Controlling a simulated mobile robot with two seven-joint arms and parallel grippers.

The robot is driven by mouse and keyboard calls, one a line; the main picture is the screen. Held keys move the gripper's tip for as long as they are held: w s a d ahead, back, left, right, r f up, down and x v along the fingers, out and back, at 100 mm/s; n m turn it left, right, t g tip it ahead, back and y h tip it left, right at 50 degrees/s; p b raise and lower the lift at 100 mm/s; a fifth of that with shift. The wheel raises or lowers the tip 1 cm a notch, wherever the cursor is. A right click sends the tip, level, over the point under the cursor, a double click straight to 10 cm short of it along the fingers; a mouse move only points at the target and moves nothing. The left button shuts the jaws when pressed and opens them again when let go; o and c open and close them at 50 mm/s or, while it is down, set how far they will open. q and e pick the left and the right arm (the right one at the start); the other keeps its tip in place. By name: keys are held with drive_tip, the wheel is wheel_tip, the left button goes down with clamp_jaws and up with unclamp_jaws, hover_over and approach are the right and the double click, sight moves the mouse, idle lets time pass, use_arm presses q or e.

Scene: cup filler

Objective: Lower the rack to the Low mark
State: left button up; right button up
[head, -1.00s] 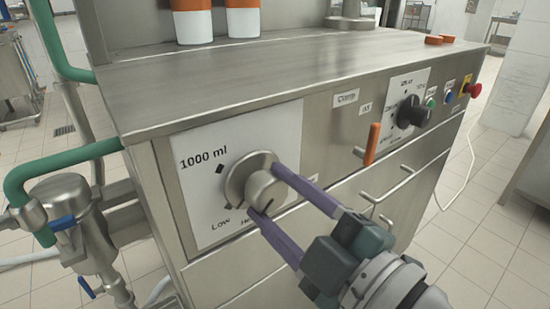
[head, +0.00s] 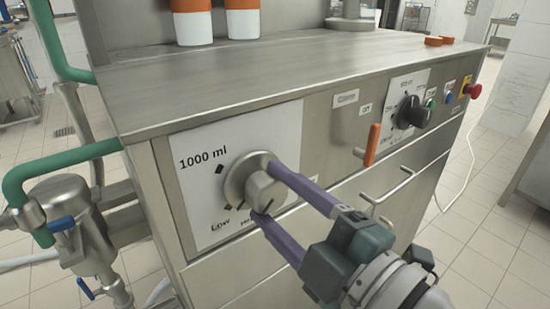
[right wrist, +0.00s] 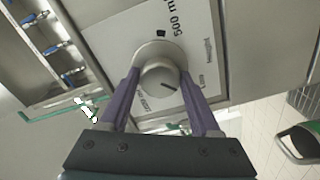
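A round metal knob (head: 264,191) with a dark pointer line sits on a white dial plate (head: 195,165) on the machine's front. The right wrist view shows the knob (right wrist: 157,82) between the spread fingers (right wrist: 158,78), with a slight gap at the left; firm contact cannot be told. The pointer aims downward, away from "Low". The rack is not recognisable. My left gripper is out of view.
An orange handle (head: 371,144), a black knob (head: 413,112) and a red button (head: 473,90) are further right on the front. Metal drawer handles (head: 388,186) lie below. Green pipes (head: 60,165) and a metal filter (head: 80,235) stand at left.

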drive_tip(key=o, duration=0.3)
drive_tip(key=shift+o, duration=0.2)
drive_tip(key=p+v, duration=0.1)
drive_tip(key=v, duration=0.9)
